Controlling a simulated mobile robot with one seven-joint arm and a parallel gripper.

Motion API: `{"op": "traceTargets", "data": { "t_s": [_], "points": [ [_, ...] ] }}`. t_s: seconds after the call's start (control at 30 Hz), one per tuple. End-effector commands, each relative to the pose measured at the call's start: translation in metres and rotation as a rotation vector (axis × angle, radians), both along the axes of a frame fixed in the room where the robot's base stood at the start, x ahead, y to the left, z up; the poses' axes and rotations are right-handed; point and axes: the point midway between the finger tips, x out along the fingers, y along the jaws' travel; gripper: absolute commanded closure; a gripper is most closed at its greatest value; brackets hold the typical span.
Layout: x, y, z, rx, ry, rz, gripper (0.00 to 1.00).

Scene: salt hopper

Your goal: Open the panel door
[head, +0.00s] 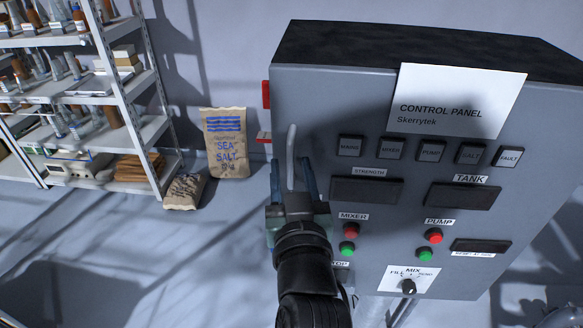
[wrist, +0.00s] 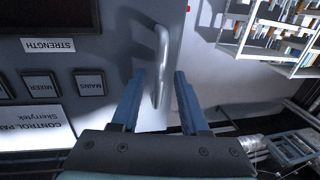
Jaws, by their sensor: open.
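The panel door (head: 330,108) is the grey front of the control panel cabinet, and it looks closed. Its pale upright bar handle (head: 291,157) is near the door's left edge; it also shows in the wrist view (wrist: 161,65). My gripper (head: 291,168) is open at the handle, with its two blue fingers on either side of the handle's line. In the wrist view my gripper (wrist: 160,75) has the lower end of the handle between its fingertips, with gaps to the fingers. I cannot tell whether a finger touches it. My arm hides the door's lower left part.
The door carries labelled buttons, dark displays and a mix knob (head: 409,286). Red parts (head: 266,94) show at the cabinet's left edge. Salt sacks (head: 226,142) and a loaded shelf rack (head: 121,88) stand to the left. The floor between rack and cabinet is mostly clear.

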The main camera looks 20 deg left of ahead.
Motion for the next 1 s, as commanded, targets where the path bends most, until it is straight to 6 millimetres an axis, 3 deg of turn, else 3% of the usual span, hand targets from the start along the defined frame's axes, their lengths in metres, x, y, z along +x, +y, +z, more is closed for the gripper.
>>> {"op": "traceTargets", "data": {
  "t_s": [0.13,0.37,1.0],
  "points": [
    [-0.0001,-0.0002,-0.0001,0.000,0.000,0.000,0.59],
    [-0.0002,-0.0003,-0.0001,0.000,0.000,0.000,1.00],
    [-0.0003,-0.0005,-0.0001,0.000,0.000,-0.001,1.00]
  ]
}}
